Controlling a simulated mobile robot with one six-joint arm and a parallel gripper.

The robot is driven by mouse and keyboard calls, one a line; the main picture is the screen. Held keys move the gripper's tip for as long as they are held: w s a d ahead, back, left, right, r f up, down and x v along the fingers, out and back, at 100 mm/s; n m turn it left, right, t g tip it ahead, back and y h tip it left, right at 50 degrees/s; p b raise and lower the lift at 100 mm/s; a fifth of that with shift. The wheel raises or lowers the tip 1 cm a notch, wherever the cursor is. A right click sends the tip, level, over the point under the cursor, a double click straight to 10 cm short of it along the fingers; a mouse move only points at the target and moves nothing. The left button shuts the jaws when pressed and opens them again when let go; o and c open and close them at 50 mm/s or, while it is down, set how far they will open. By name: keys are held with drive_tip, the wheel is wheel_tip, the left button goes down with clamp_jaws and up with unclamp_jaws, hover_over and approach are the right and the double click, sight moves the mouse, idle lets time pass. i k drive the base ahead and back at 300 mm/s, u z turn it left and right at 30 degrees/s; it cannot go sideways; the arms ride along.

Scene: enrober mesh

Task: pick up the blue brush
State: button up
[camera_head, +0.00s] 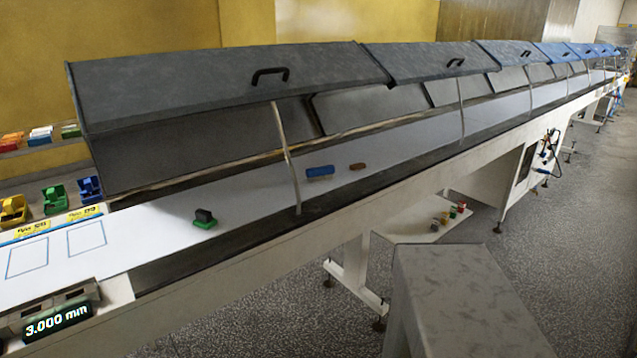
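A small blue block-shaped thing (320,171), which looks like the blue brush, lies on the white belt (255,187) under the raised dark lids. Its long side runs roughly across the picture. Its bristles are too small to make out. A thin pale upright post (287,160) stands just to its left, nearer the front edge. A small brown piece (357,165) lies to its right, apart from it. My gripper is not in view.
A green-based piece with a dark top (204,220) sits on the belt at left. Open grey lids (230,85) overhang the belt. A grey flat-topped block (455,285) stands in front. Several small coloured items rest on a low white shelf (415,230).

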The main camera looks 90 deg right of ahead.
sight(324, 173)
drive_tip(key=u, duration=0.2)
drive_tip(key=k, duration=1.5)
drive_tip(key=z, duration=0.45)
drive_tip(key=i, duration=1)
drive_tip(key=z, duration=0.15)
